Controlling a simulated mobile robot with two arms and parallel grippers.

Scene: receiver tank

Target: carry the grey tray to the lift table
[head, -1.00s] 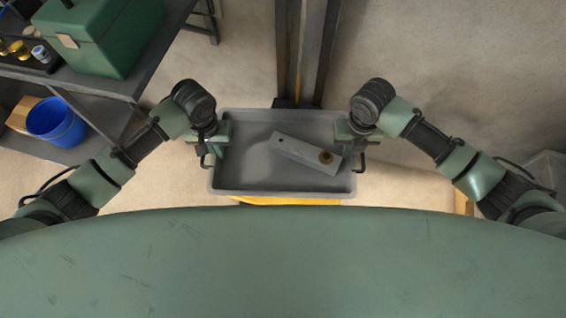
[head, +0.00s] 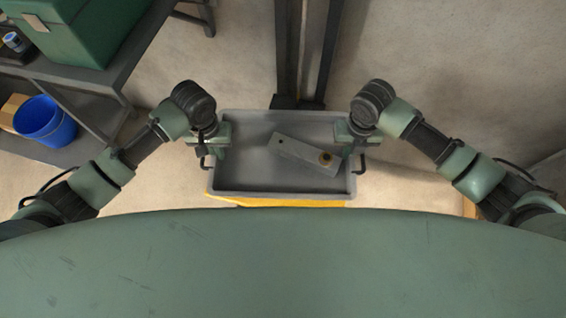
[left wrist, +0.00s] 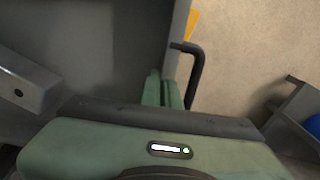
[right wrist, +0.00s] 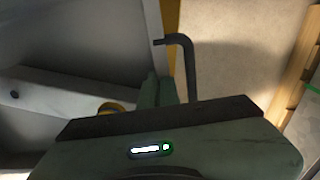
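The grey tray (head: 285,190) is in the middle of the head view, level as far as I can see. A grey metal bar with a round brass-coloured part (head: 305,156) lies inside it. My left gripper (head: 217,140) is shut on the tray's left wall, beside a black handle (left wrist: 192,75). My right gripper (head: 352,137) is shut on the right wall, beside the other black handle (right wrist: 187,65). A yellow surface (head: 275,202) shows below the tray's near edge. I cannot tell whether the tray touches it, nor whether it belongs to the lift table.
A dark upright post (head: 300,60) stands beyond the tray's far side. At the left, a dark shelf unit (head: 105,75) bears a green box (head: 75,30), with a blue bucket (head: 45,120) lower down. Pale floor is open on both sides of the post.

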